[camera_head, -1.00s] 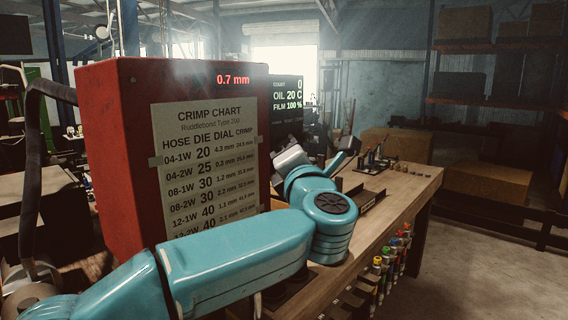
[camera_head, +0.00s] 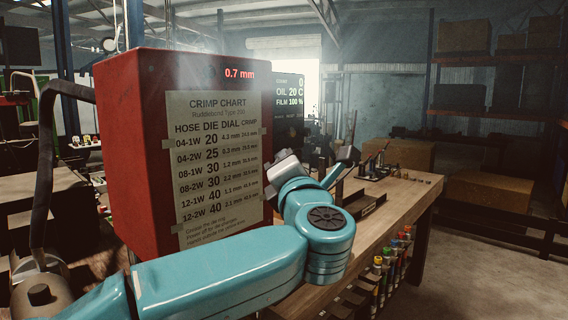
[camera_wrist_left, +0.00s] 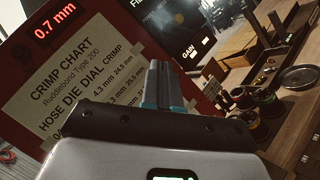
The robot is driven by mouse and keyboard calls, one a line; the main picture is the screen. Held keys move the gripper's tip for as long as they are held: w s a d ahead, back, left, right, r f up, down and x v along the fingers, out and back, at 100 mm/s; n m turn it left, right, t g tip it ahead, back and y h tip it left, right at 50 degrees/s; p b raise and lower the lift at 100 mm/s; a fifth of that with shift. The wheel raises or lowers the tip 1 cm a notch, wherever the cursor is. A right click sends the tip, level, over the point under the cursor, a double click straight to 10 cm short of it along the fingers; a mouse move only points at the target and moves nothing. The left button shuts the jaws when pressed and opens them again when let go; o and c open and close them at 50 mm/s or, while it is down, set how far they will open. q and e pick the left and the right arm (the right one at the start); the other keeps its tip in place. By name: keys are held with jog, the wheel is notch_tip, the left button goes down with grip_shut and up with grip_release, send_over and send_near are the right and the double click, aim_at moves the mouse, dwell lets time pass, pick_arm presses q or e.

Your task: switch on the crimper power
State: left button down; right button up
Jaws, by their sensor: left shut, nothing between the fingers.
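The red crimper (camera_head: 130,150) stands at the left end of the bench, with a lit 0.7 mm readout and a crimp chart (camera_head: 215,165) on its face. It also fills the left of the left wrist view (camera_wrist_left: 20,85). I cannot make out a power switch on it. My left gripper (camera_head: 346,158) is beyond the arm, to the right of the crimper in the head view. In the left wrist view its fingers (camera_wrist_left: 161,82) are together and empty, in front of the crimper's right edge; contact cannot be told. My right gripper is out of view.
A dark hose (camera_head: 50,150) loops at the crimper's left.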

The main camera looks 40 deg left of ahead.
pick_arm(q)
jog(key=b+v, duration=0.1)
jog(key=v, duration=0.5)
jog(key=shift+w+d+r, duration=0.1)
jog(key=shift+w+d, duration=0.05)
